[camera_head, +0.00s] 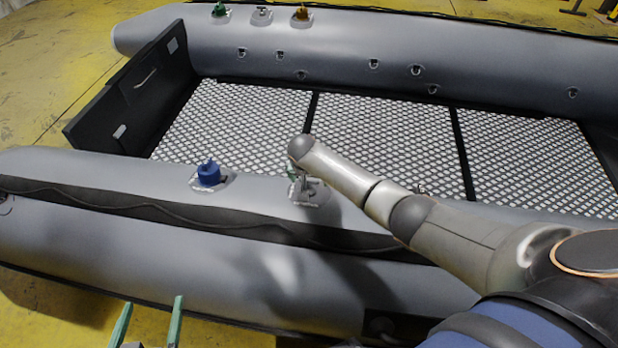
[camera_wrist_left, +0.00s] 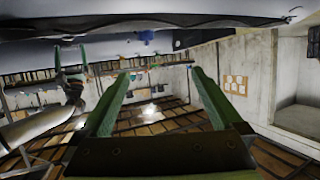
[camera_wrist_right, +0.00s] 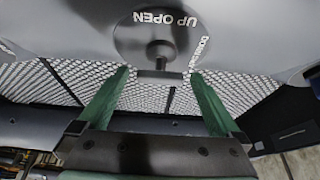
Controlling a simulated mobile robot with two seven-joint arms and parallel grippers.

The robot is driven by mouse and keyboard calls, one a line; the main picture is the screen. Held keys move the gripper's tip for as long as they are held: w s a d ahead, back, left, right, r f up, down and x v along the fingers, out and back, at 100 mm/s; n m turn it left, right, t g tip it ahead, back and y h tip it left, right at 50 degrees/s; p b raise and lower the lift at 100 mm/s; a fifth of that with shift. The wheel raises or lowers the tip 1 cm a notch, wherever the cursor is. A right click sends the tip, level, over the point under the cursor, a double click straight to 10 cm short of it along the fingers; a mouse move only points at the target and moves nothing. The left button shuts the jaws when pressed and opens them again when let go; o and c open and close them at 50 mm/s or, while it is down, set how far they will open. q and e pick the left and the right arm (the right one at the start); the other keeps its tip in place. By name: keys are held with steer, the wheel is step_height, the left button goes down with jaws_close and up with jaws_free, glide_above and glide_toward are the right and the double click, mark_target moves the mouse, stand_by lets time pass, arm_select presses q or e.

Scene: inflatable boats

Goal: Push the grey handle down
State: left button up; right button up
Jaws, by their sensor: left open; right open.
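A grey handle (camera_wrist_right: 160,50) stands up on a round plate marked "UP OPEN" in the right wrist view. It is ahead of and between the green fingers of my right gripper (camera_wrist_right: 160,85), which is open with nothing held. In the head view this handle (camera_head: 309,188) is on the near tube, partly covered by my right arm. My right gripper (camera_head: 294,176) is mostly hidden there behind the wrist. My left gripper (camera_head: 147,318) is open and empty at the bottom left, in front of the boat; its fingers (camera_wrist_left: 155,95) fill the left wrist view.
A blue valve (camera_head: 208,174) is left of the handle on the near tube (camera_head: 100,165). Green (camera_head: 219,10), grey (camera_head: 261,16) and orange (camera_head: 301,14) valves are on the far tube. A black transom board (camera_head: 140,90) closes the boat's left end. Yellow floor (camera_head: 60,318) is open at lower left.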

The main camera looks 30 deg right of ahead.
steer(key=shift+r, duration=0.1)
steer(key=shift+r, duration=0.15)
steer(key=shift+p+v, duration=0.85)
steer(key=shift+v, duration=0.35)
arm_select(q)
steer(key=s+d+f+n+g+p, duration=0.1)
steer(key=s+f+g+p, duration=0.3)
steer(key=s, duration=0.1)
steer(key=shift+s+f+y, duration=0.25)
steer(key=shift+f+y, duration=0.05)
steer(key=shift+f, duration=0.1)
arm_select(e)
steer(key=v, duration=0.9)
steer(key=shift+s+r, duration=0.2)
steer(key=shift+r, duration=0.05)
steer(key=shift+a, duration=0.2)
